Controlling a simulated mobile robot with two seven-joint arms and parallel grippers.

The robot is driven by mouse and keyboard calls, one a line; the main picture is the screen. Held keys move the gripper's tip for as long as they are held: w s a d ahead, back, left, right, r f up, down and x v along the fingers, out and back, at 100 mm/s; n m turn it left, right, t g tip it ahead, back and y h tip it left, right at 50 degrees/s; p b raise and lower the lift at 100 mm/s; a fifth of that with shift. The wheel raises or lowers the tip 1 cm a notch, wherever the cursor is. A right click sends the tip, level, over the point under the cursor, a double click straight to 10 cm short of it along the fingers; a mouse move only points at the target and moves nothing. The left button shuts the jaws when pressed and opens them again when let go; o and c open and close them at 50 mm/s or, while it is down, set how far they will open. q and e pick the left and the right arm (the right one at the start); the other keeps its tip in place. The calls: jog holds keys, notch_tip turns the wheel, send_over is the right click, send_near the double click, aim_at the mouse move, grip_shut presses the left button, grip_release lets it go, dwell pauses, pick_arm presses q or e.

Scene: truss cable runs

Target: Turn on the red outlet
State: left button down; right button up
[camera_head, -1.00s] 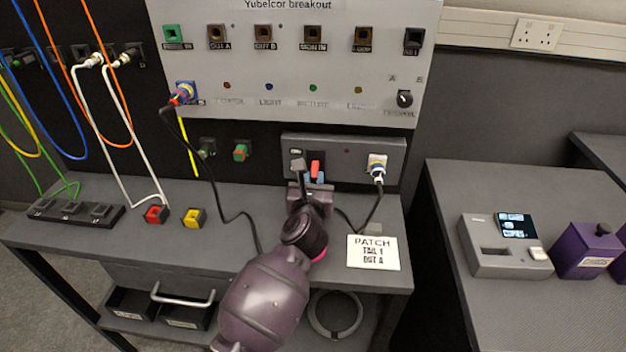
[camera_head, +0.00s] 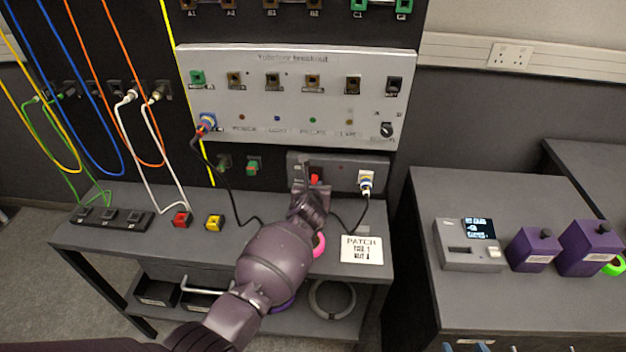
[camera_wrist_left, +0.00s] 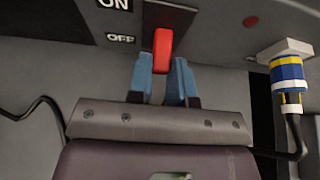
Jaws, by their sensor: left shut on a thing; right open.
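The outlet box (camera_head: 345,172) is a grey panel low on the black wall, with a red switch (camera_head: 315,180) at its left part. In the left wrist view the red switch (camera_wrist_left: 163,48) sits beside ON and OFF labels, ON above OFF. My left gripper (camera_wrist_left: 163,78) has its blue fingertips on either side of the switch's lower end, closed on it. In the head view my left wrist partly hides the box. A white plug with blue and yellow bands (camera_head: 366,183) sits at the box's right. My right gripper (camera_head: 466,347) shows only its blue fingertips, apart, at the bottom edge.
The breakout panel (camera_head: 300,62) is above the box. A patch card (camera_head: 361,250), a red block (camera_head: 181,219) and a yellow block (camera_head: 214,222) are on the bench. A black cable (camera_head: 232,212) droops left of my arm. A grey device (camera_head: 466,245) is on the right table.

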pick_arm(q)
jog(key=shift+r+g+p, duration=0.4)
jog(key=shift+g+p, duration=0.6)
jog(key=shift+p, duration=0.15)
pick_arm(e)
jog(key=shift+s+d+g, duration=0.2)
jog(key=shift+s+g, duration=0.2)
jog(key=shift+s, duration=0.8)
jog(key=shift+r, duration=0.1)
jog(key=shift+w+r, duration=0.2)
jog(key=shift+w, duration=0.05)
pick_arm(q)
jog(key=c, duration=1)
grip_release()
jog(key=shift+r, duration=0.1)
jog(key=shift+c, duration=0.2)
jog(key=shift+r, duration=0.1)
pick_arm(e)
jog(key=shift+a, duration=0.1)
